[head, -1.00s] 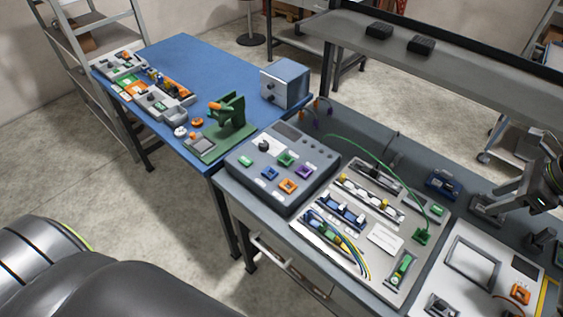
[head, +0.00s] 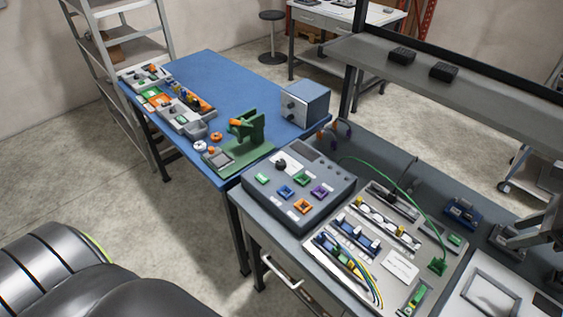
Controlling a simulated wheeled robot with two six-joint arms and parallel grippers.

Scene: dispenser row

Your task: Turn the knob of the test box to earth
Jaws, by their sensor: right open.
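The test box (head: 322,193) is a grey sloped box on the near bench, at the middle of the head view. Its dark round knob (head: 281,165) stands at the upper left of its face, with a light patch beside it. I cannot read the marks around the knob. Below it are green, blue, orange and purple sockets, and a dark display (head: 306,148) is at the top. My left gripper is not in view.
A panel (head: 398,265) with wired modules and a green cable stands right of the box. A blue table (head: 215,85) behind left carries trays, a green press (head: 248,137) and a blue-grey box (head: 305,103). A grey shelf (head: 450,90) hangs over the bench's back.

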